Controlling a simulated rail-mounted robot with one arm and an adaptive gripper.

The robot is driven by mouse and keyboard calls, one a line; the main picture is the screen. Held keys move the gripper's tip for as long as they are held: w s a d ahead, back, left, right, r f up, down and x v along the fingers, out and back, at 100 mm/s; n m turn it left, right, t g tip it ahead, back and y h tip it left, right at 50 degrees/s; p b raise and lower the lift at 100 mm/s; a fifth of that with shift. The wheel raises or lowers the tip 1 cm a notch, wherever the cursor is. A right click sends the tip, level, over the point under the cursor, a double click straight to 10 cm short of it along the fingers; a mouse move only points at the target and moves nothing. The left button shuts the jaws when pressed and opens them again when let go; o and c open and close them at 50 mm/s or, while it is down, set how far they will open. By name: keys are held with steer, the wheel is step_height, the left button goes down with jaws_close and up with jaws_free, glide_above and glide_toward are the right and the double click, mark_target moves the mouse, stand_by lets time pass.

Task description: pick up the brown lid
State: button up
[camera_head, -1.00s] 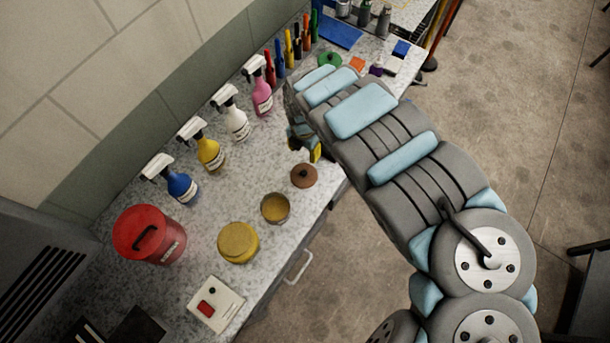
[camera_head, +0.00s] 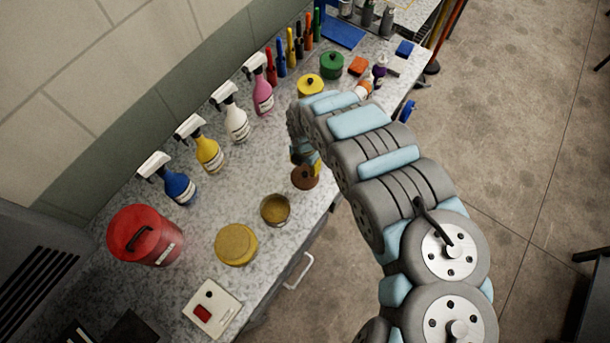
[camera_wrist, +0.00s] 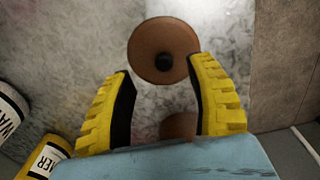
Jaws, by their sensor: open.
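The brown lid (camera_head: 304,178) is a round disc with a dark central knob, lying on the speckled counter near its front edge. In the wrist view the brown lid (camera_wrist: 163,50) lies just beyond the fingertips, with its knob (camera_wrist: 164,62) roughly centred between them. My gripper (camera_wrist: 160,75) has two yellow ribbed fingers with dark pads, spread open with nothing between the tips. In the head view my gripper (camera_head: 312,160) is right by the lid and partly covers its upper side.
Several spray bottles (camera_head: 208,152) line the wall side, with a red canister (camera_head: 145,235) at left. A yellow-lidded pot (camera_head: 311,86) and green-lidded pot (camera_head: 331,65) stand behind my arm.

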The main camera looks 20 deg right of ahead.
mark_target(305, 173)
steer(key=f, duration=0.3)
steer(key=shift+s+a+f, duration=0.15)
steer(key=shift+s+a, duration=0.1)
steer(key=shift+s, duration=0.1)
steer(key=shift+f, duration=0.9)
jaws_close()
